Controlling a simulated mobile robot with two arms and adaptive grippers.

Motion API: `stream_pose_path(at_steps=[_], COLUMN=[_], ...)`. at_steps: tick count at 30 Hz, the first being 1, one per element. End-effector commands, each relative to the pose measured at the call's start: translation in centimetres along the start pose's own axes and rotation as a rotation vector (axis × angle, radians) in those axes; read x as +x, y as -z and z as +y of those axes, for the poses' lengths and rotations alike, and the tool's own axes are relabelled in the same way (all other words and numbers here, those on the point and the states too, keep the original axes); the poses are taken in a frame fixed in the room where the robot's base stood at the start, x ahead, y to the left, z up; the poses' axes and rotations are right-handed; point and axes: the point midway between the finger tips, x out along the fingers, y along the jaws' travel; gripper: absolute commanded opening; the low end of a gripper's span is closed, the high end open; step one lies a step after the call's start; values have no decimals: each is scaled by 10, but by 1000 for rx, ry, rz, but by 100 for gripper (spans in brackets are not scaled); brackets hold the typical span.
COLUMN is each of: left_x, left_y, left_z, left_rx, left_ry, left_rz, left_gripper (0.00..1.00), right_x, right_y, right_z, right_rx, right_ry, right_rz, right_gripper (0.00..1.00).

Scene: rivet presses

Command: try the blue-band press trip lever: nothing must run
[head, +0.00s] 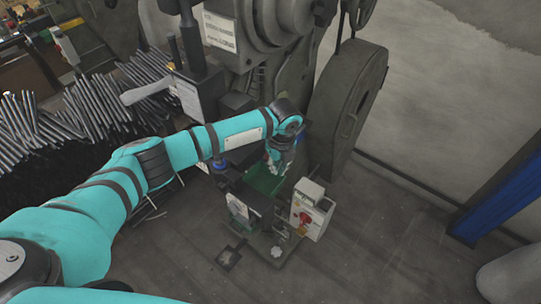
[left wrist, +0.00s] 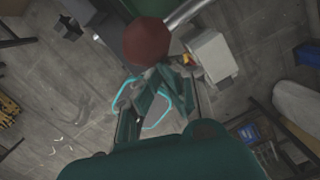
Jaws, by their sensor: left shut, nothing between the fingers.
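The press (head: 285,50) is a big grey-green machine with a dark flywheel (head: 347,100) at its right side. In the left wrist view a dark red ball knob (left wrist: 147,40) shows just beyond my left fingertips; a pale metal bar passes behind it. I cannot tell if this knob is the trip lever's end, or if the fingers touch it. My left gripper (head: 277,168) is low in front of the press, shut and empty; it also shows in the left wrist view (left wrist: 162,78). No blue band is clear on the press. My right gripper is out of view.
A pale control box (head: 312,210) with a red button stands right of my left gripper; it also shows in the left wrist view (left wrist: 212,58). Metal rods (head: 100,105) are heaped at left. A blue post (head: 500,200) is at right.

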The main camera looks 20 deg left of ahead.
Motion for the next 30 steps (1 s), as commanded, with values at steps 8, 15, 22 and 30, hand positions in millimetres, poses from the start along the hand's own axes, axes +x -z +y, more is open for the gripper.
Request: stream_pose_path(at_steps=[8,15,22,30], left_x=[-52,-98,-119,-120], left_y=[-2,0,2,2], left_z=[-2,0,0,0], left_rx=[-1,-1,-1,-1], left_ry=[10,6,3,2], left_rz=[-8,-7,-6,-5], left_gripper=[0,0,0,0], right_x=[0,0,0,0], right_y=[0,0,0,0], right_z=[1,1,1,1], right_rx=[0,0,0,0], right_ry=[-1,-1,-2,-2], right_rz=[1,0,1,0], right_gripper=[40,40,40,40])
